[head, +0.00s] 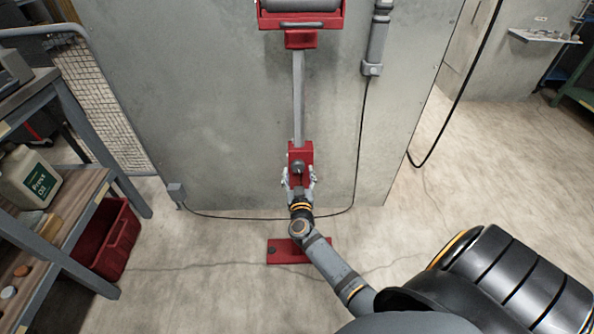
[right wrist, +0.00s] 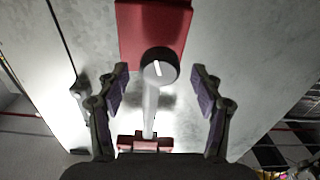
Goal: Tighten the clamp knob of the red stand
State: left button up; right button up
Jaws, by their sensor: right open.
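The red stand has a grey pole (head: 298,98), a red clamp block (head: 300,152) midway up and a red foot (head: 286,251) on the floor. The dark round clamp knob (head: 299,167) is on the front of the block. In the right wrist view the knob (right wrist: 159,66) shows a white mark line, close to upright and slightly tilted. My right gripper (head: 299,180) is open just in front of the knob. In the right wrist view its fingers (right wrist: 160,90) stand apart on both sides, with gaps to the knob. My left gripper is not in view.
A grey metal panel (head: 215,120) stands behind the stand, with a hanging cable (head: 361,150). At left are a wooden-shelved bench (head: 75,212) with a jug (head: 31,176) and a red bin (head: 118,240).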

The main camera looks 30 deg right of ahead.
jog(key=shift+x, duration=1.4)
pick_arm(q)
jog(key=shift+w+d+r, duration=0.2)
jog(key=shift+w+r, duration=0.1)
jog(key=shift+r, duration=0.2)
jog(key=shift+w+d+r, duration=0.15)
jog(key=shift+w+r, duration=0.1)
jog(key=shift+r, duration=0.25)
pick_arm(e)
jog(key=c, duration=1.2)
